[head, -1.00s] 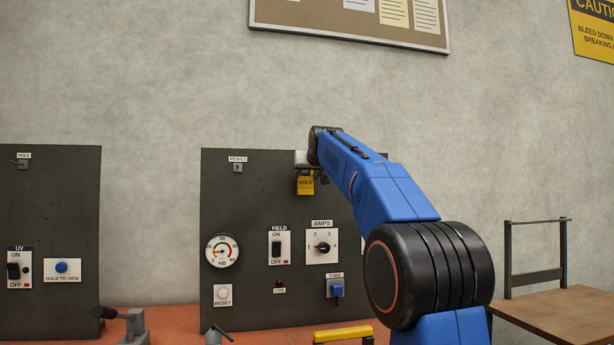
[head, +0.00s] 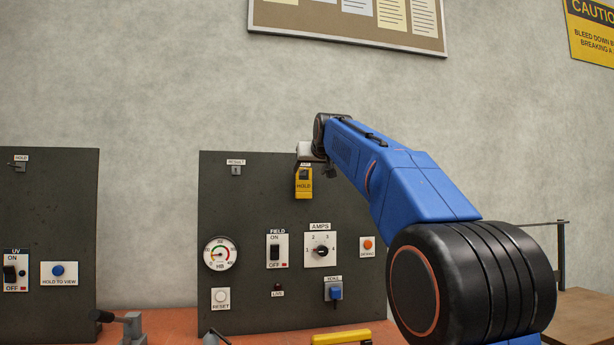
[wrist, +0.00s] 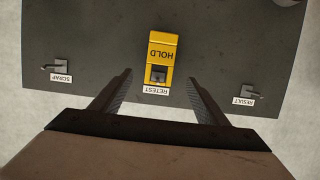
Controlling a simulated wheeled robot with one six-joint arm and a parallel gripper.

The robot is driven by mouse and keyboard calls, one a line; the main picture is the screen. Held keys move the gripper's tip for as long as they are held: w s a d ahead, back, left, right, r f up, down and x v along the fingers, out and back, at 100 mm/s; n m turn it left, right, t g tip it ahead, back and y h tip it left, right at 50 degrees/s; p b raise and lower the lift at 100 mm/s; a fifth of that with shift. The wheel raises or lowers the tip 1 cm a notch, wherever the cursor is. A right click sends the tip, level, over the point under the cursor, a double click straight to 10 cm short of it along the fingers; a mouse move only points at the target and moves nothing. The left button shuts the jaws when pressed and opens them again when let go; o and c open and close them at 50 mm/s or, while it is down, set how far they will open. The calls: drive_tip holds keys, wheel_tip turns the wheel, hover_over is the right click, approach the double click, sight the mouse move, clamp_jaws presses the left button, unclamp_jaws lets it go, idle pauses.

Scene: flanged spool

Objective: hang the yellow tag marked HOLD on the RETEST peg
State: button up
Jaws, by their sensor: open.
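The yellow tag marked HOLD (wrist: 163,44) hangs at the RETEST peg (wrist: 158,73), whose end shows through the tag's opening in the upside-down wrist view. The RETEST label (wrist: 156,90) is beside the tag's top end. In the head view the tag (head: 303,186) hangs upright against the dark panel (head: 225,205). My gripper (wrist: 160,76) is open, one finger to each side of the tag's top end, with clear gaps and nothing between them that it grips. In the head view my gripper (head: 308,153) is partly hidden by my wrist.
The SCRAP peg (wrist: 56,66) and RESULT peg (wrist: 249,91) flank the tag and look empty. Below it on the panel are the FIELD switch (head: 277,250), AMPS knob (head: 320,250) and a gauge (head: 220,254). Bare wall is above the panel.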

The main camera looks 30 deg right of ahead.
drive_tip(key=v, duration=0.9)
drive_tip(key=shift+s, duration=0.2)
drive_tip(key=shift+a, duration=0.1)
drive_tip(key=s+a+f+n+g+y, duration=0.1)
drive_tip(key=s+a+f, duration=0.35)
drive_tip(key=f, duration=0.55)
drive_tip(key=s+a+f+g+y, duration=0.1)
drive_tip(key=s+a+f+g, duration=0.15)
drive_tip(key=s+f, duration=0.5)
drive_tip(key=s+a+f+n+g+y, duration=0.1)
drive_tip(key=s+a+f, duration=0.3)
drive_tip(key=f, duration=0.7)
drive_tip(key=s+a+f+g, duration=0.1)
drive_tip(key=s+a+f, duration=0.1)
drive_tip(key=s+f, duration=0.5)
drive_tip(key=s+a+f+g, duration=0.2)
drive_tip(key=s+f, duration=0.5)
drive_tip(key=f, duration=0.7)
drive_tip(key=s+a+f+n+g+y, duration=0.1)
drive_tip(key=s+a+f, duration=0.2)
drive_tip(key=s+f, duration=0.5)
wheel_tip(320, 180, down, 3)
drive_tip(key=shift+f+g, duration=0.1)
drive_tip(key=shift+g, duration=0.25)
